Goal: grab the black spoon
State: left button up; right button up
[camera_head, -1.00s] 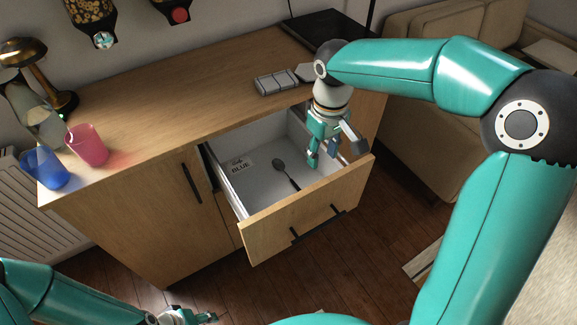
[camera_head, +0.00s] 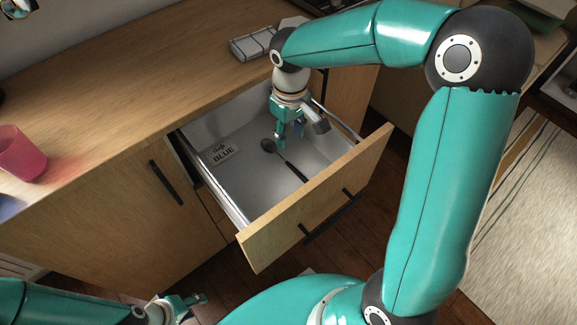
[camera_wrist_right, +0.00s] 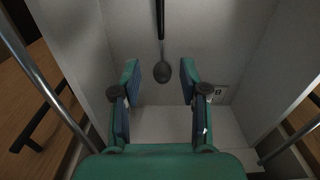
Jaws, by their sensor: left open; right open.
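The black spoon (camera_head: 283,158) lies on the floor of the open drawer (camera_head: 228,178), its bowl toward the back left and its handle toward the drawer front. My right gripper (camera_head: 290,138) points down over the drawer, open and empty, close to the spoon. In the right wrist view the spoon (camera_wrist_right: 162,70) shows between and beyond the two open fingers (camera_wrist_right: 160,90), its bowl nearer to me, and part of its handle runs out of the top of the picture. My left gripper (camera_head: 191,306) is open and empty at the lower left, away from the drawer.
The drawer walls and front panel (camera_head: 318,205) surround the right gripper's space. On the counter are a pink cup (camera_head: 20,155) and a grey ridged object (camera_head: 252,44). The drawer floor around the spoon is mostly clear.

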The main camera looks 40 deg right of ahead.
send_over(290, 164)
notch_tip(290, 164, down, 6)
jog(key=shift+d+f+b, duration=0.1)
jog(key=shift+b, duration=0.35)
jog(key=shift+f+b, duration=0.65)
jog(key=shift+f, duration=1.9)
grip_shut()
